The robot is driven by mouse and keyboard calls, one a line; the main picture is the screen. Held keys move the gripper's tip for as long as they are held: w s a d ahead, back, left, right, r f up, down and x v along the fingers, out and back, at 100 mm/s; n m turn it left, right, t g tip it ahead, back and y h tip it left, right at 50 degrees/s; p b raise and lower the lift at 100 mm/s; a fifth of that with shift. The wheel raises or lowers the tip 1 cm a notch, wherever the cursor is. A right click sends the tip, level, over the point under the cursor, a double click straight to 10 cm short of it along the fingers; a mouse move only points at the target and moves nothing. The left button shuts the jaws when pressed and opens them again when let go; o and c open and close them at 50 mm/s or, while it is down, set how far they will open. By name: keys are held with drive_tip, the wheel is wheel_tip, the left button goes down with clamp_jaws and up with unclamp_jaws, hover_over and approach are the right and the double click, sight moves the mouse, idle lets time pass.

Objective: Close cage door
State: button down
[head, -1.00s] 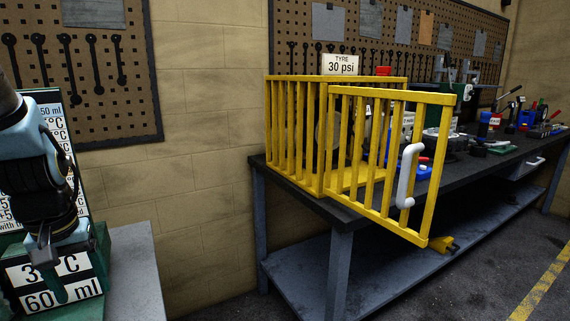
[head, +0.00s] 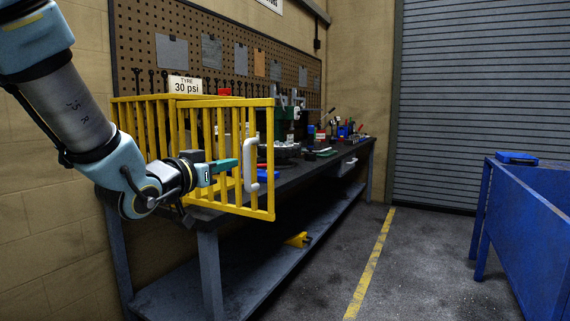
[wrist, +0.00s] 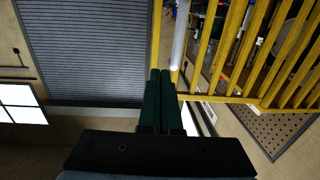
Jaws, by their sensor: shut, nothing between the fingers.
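The yellow barred cage (head: 150,118) stands on the near end of the dark workbench. Its yellow door (head: 271,155) is swung open and sticks out past the bench's front edge. A white vertical handle (head: 250,165) is on the door near its free side. My gripper (head: 236,164) is shut and empty, in front of the door bars and just left of the handle in the head view. In the wrist view its two green fingers (wrist: 160,75) are together, with the white handle (wrist: 180,35) just beyond their tips. I cannot tell whether they touch the door.
The workbench (head: 300,165) holds tools and a sign reading 30 psi (head: 185,86). A yellow object (head: 298,240) lies on its lower shelf. A blue bench (head: 535,200) stands at right. The floor between is clear, with a yellow line (head: 370,265).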

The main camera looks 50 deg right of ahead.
drive_tip(key=s, duration=0.1)
drive_tip(key=p, duration=0.5)
approach(272, 151)
drive_tip(key=shift+g, duration=0.3)
drive_tip(key=x, duration=0.5)
drive_tip(key=shift+w+d+r, duration=0.1)
drive_tip(key=shift+w+d, duration=0.05)
drive_tip(key=shift+w, duration=0.1)
drive_tip(key=shift+w+d, duration=0.25)
drive_tip(key=shift+d, duration=0.4)
